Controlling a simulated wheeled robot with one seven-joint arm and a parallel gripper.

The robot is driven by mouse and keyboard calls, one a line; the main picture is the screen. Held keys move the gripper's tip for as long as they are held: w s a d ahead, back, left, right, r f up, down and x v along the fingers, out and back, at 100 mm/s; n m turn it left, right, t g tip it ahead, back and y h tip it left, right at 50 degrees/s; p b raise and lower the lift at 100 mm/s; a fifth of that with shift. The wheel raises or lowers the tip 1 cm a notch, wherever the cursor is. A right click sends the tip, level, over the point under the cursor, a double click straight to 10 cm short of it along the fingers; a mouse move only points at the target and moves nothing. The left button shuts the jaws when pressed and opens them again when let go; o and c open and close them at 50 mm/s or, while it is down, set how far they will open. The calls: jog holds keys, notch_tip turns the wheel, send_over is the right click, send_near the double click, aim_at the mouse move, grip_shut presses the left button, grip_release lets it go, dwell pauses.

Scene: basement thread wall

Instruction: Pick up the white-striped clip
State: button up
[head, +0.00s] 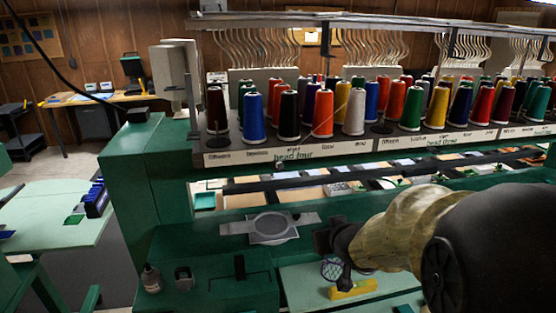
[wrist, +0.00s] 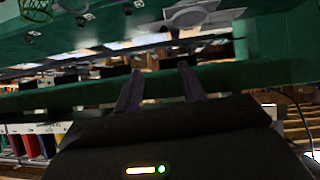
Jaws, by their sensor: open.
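I cannot pick out a clip with white stripes for certain in either view. A small dark clip-like piece (head: 183,278) with a pale middle stands on the green machine ledge in the head view; its stripes are too small to tell. My gripper (wrist: 160,70) shows two dark fingers apart with nothing between them in the wrist view. In the head view my gripper (head: 328,238) is over the green ledge, right of the round grey hoop plate (head: 272,229) and well right of the dark piece. The hoop plate also shows in the wrist view (wrist: 188,14).
A small bottle (head: 151,278) stands left of the dark piece. A yellow block (head: 352,290) lies below my arm, beside a mesh-patterned item (head: 333,268). A rack with several thread cones (head: 322,114) runs behind. A green side table (head: 40,225) stands left.

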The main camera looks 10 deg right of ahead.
notch_tip(320, 180, up, 14)
jog(key=n+t+y+p, duration=0.2)
jog(key=n+t+y, duration=0.1)
jog(key=y, duration=0.4)
jog(key=shift+a+r+n+t, duration=0.2)
jog(key=shift+a+n+t, duration=0.15)
jog(key=shift+n, duration=0.35)
jog(key=p, duration=0.3)
send_near(278, 167)
jog(key=w, duration=0.3)
jog(key=shift+w+a+r, duration=0.25)
jog(key=shift+w, duration=0.15)
